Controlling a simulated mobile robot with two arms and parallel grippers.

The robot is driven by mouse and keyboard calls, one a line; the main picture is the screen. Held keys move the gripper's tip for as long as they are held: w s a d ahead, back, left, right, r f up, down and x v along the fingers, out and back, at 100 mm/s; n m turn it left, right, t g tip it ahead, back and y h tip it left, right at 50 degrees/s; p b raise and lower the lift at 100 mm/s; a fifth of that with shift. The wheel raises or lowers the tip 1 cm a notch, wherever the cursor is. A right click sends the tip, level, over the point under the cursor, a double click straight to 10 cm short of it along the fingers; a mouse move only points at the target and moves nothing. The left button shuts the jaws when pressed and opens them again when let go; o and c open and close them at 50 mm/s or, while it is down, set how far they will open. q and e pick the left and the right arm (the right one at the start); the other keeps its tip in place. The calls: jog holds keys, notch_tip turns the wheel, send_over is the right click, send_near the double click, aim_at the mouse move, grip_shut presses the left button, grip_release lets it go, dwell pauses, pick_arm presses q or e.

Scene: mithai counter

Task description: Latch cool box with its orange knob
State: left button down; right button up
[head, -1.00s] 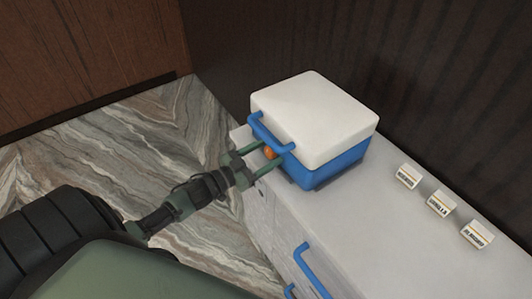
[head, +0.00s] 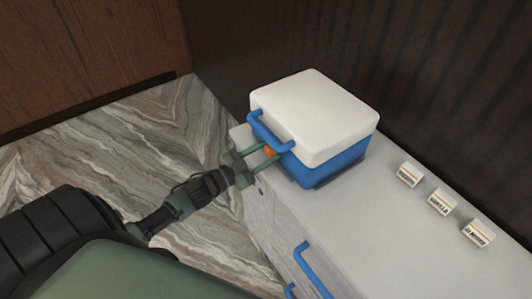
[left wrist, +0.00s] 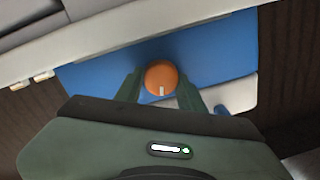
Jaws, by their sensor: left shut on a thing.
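The cool box (head: 335,165) has a blue body and a white lid (head: 318,105), which lies closed on top. A blue handle (head: 270,133) sits on the lid's front. The orange knob (head: 269,151) is on the blue front face below the handle. In the left wrist view the knob (left wrist: 161,77) shows a short white mark at its lower edge. My left gripper (head: 258,156) is shut on the knob, one finger on each side. It also shows in the left wrist view (left wrist: 160,92). My right gripper is in neither view.
The box stands on a white counter (head: 375,220) with blue drawer handles (head: 313,270) on its front. Three small label blocks (head: 441,202) stand to the right. A dark wall (head: 420,90) rises behind. Marble-patterned floor (head: 110,140) is open to the left.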

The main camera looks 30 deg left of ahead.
pick_arm(q)
jog(key=m+b, duration=0.1)
jog(key=m, duration=0.2)
jog(key=shift+f+m, duration=0.15)
jog(key=shift+m, duration=0.25)
jog(key=m+b, duration=0.1)
jog(key=m, duration=0.2)
jog(key=shift+f+m+b, duration=0.1)
jog(key=shift+m+b, duration=0.2)
jog(key=shift+m, duration=0.1)
jog(key=m+b, duration=0.1)
jog(key=m, duration=0.2)
jog(key=shift+f+m+h+b, duration=0.1)
jog(key=shift+m+h+b, duration=0.2)
jog(key=shift+m+b, duration=1.1)
jog(key=shift+m, duration=1.1)
jog(key=c, duration=0.9)
grip_release()
jog(key=shift+o, duration=0.2)
jog(key=shift+s, duration=0.1)
